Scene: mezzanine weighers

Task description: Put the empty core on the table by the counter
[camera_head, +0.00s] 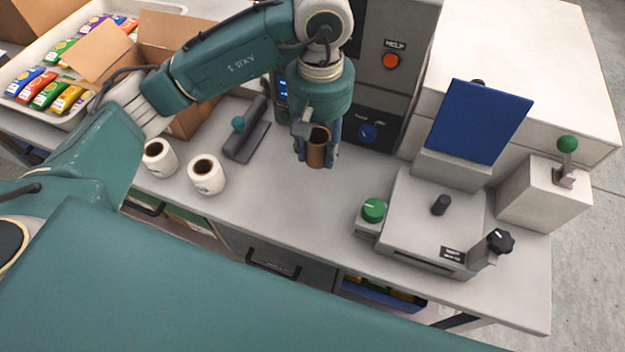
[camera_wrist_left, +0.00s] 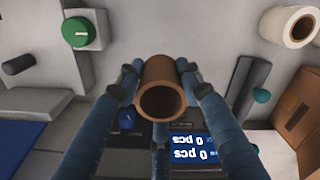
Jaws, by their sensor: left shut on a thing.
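The empty core (camera_head: 318,150) is a short brown cardboard tube with an open hollow middle. My left gripper (camera_head: 316,158) is shut on it and holds it upright over the table (camera_head: 265,205), in front of the grey counter (camera_head: 384,85). In the left wrist view the core (camera_wrist_left: 161,90) sits between the fingers of the gripper (camera_wrist_left: 158,88), and its hole faces the camera. I cannot tell whether the core's lower end touches the table. The counter's display (camera_wrist_left: 195,148) shows in the left wrist view. My right gripper is not in view.
Two white label rolls (camera_head: 206,175) and a grey tool with a green knob (camera_head: 246,135) are left of the core. A grey machine with a blue panel (camera_head: 478,120) and a green knob (camera_head: 373,210) stand right. An open carton (camera_head: 175,35) and tray of packets (camera_head: 22,103) are back left.

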